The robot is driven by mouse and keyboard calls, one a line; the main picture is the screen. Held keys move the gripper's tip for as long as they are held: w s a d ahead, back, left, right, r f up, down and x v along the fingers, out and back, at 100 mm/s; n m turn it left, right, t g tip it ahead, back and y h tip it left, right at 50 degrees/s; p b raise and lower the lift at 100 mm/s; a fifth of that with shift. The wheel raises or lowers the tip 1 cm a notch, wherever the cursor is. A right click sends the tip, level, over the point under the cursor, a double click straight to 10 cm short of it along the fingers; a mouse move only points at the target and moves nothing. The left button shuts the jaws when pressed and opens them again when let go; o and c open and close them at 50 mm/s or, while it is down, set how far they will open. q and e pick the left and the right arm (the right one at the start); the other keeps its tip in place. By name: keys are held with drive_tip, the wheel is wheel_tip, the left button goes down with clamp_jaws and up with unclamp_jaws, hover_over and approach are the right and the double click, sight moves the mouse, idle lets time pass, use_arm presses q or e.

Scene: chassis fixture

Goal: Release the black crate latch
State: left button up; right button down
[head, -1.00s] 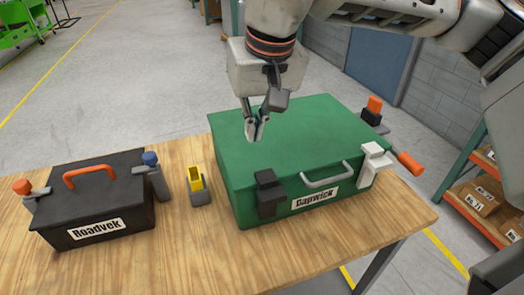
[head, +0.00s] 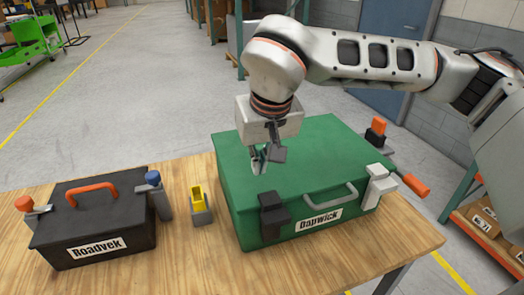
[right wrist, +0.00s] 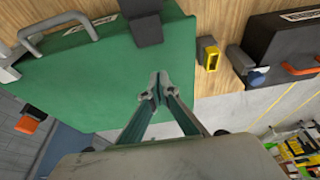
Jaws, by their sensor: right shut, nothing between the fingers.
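The green crate (head: 296,163), labelled "Dapwick", stands on the wooden table. Its black latch (head: 273,215) sits at the front left edge, its upper part at lid level and its body down the front face. The black latch also shows at the top of the right wrist view (right wrist: 147,28). My right gripper (head: 257,163) is shut and empty above the lid, pointing down, behind the black latch and apart from it. Its fingertips also show in the right wrist view (right wrist: 158,88). My left gripper is not in view.
The crate also has a grey handle (head: 331,197), a white latch (head: 380,187) and orange-ended latches at its right side. A yellow-and-grey clamp (head: 200,205) stands left of it. A black "Roadvek" case (head: 95,218) is farther left. The table front is clear.

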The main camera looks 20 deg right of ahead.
sight(263, 191)
drive_tip(key=x, duration=0.3)
drive_tip(key=shift+s+f, duration=0.1)
drive_tip(key=shift+s, duration=0.1)
drive_tip(key=shift+s+r+p, duration=0.2)
drive_tip(key=shift+s+p, duration=0.1)
drive_tip(key=shift+s, duration=0.9)
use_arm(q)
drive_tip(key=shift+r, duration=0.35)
use_arm(e)
drive_tip(key=shift+s+d, duration=0.1)
drive_tip(key=shift+s, duration=0.5)
drive_tip(key=shift+s, duration=0.15)
